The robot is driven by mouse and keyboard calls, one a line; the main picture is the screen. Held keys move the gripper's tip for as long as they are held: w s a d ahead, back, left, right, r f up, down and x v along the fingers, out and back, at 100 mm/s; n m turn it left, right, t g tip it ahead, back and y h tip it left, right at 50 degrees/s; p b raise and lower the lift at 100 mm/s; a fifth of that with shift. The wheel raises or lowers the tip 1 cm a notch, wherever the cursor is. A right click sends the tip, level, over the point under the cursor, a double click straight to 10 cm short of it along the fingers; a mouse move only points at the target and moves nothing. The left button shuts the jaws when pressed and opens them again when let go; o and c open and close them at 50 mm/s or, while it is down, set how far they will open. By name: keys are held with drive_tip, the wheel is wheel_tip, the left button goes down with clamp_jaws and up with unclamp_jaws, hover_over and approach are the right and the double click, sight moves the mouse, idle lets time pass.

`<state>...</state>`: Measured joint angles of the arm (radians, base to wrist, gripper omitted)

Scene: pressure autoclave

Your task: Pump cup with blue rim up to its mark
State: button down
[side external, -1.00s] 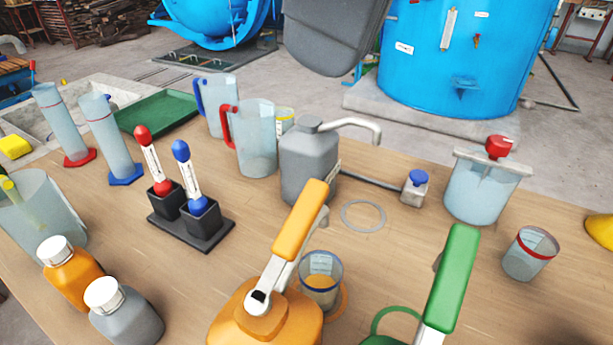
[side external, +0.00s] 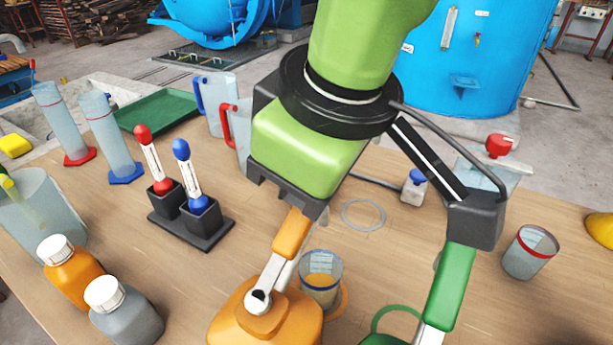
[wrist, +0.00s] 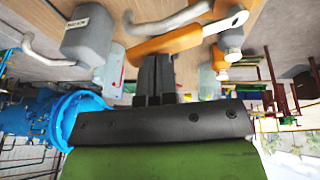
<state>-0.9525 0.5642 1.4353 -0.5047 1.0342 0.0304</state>
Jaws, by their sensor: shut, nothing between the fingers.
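The cup with the blue rim (side external: 321,280) stands upright on an orange ring on the table, beside the orange pump bottle (side external: 262,322). Orange liquid is in its lower part; I cannot tell the level against the mark. The orange pump handle (side external: 291,235) slants up from the bottle, its upper end hidden behind my gripper (side external: 303,208). In the wrist view the orange handle (wrist: 168,41) lies just beyond the shut black fingers (wrist: 155,62). My gripper is shut and empty, close over the handle; I cannot tell whether they touch.
The green pump handle (side external: 450,290) stands close to the right. A cup with a red rim (side external: 529,255) is farther right. The thermometer stand (side external: 190,225) and bottles (side external: 125,310) are at left. The grey pump is hidden here but shows in the wrist view (wrist: 88,38).

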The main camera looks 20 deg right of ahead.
drive_tip(key=shift+w+d+f, duration=0.25)
drive_tip(key=shift+d+f, duration=0.05)
drive_tip(key=shift+f, duration=0.4)
drive_tip(key=shift+r, duration=0.2)
drive_tip(key=shift+r, duration=0.65)
